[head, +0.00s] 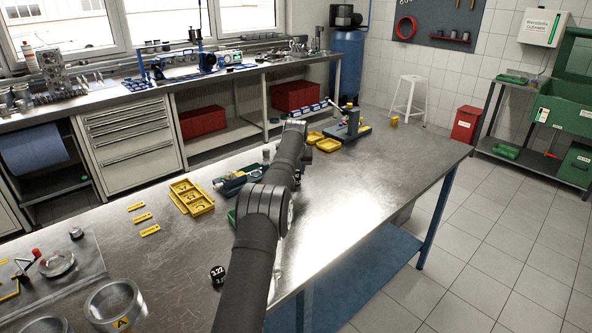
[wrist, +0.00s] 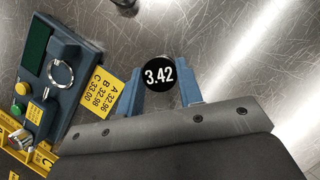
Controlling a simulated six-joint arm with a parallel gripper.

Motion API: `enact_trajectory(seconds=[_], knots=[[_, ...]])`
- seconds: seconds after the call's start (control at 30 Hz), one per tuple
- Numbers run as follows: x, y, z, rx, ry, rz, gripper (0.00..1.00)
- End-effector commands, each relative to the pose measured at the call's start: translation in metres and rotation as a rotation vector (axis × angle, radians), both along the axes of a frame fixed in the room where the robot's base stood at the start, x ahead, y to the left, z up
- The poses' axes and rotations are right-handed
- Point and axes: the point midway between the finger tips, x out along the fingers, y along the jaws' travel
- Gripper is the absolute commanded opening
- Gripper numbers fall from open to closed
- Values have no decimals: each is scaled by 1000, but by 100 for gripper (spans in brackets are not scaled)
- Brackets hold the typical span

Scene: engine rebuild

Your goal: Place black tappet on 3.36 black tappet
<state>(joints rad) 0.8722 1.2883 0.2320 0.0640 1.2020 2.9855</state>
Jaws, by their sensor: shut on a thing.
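My gripper (wrist: 159,80) is shut on a black round tappet (wrist: 158,73) marked 3.42 in the wrist view. Its blue fingers stand on either side of the tappet, and its labelled face is toward the camera. Bare metal table lies around it. Another black tappet (head: 218,274), marked 3.22, sits on the table near the front edge in the head view. No label reading 3.36 can be read in either view. In the head view my arm hides the gripper and the held tappet.
A blue-grey gauge (wrist: 62,75) with a yellow number card (wrist: 101,92) lies close left of my gripper. A yellow tray (wrist: 12,140) is at lower left. The table's right side is clear.

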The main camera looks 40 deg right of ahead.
Motion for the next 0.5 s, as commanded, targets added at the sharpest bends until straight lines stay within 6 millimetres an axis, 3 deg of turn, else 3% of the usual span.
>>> enact_trajectory(seconds=[0.27, 0.3, 0.4, 0.5], knots=[[0, 0, -2, 0, 0, 0, 10], [0, 0, -2, -1, -1, 0, 39], [0, 0, -2, -1, -1, 0, 55], [0, 0, -2, -1, -1, 0, 55]])
